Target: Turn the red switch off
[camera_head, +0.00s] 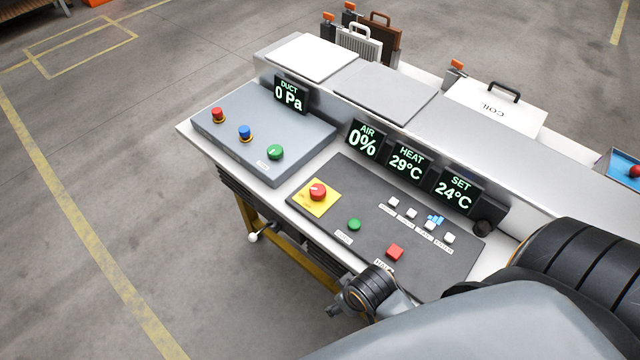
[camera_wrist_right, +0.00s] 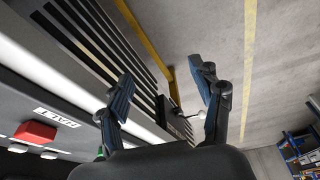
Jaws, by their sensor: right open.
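A square red switch (camera_head: 395,252) sits at the front edge of the dark control panel (camera_head: 450,270). In the right wrist view the red switch (camera_wrist_right: 36,132) is at the left, beside a label reading HALT. Other red controls are a round red button (camera_head: 318,190) on a yellow plate and a red button (camera_head: 218,114) on the grey box. My right gripper (camera_head: 346,303) is just off the panel's front edge, left of the square switch and apart from it. In the wrist view my right gripper (camera_wrist_right: 160,72) is open and empty. My left gripper is not in view.
Green button (camera_head: 354,224) and several small white switches (camera_head: 410,213) are close to the red switch. Displays (camera_head: 408,161) stand behind the panel. A white ball handle (camera_head: 253,238) sticks out below the bench front. Open floor (camera_head: 60,240) lies at the left.

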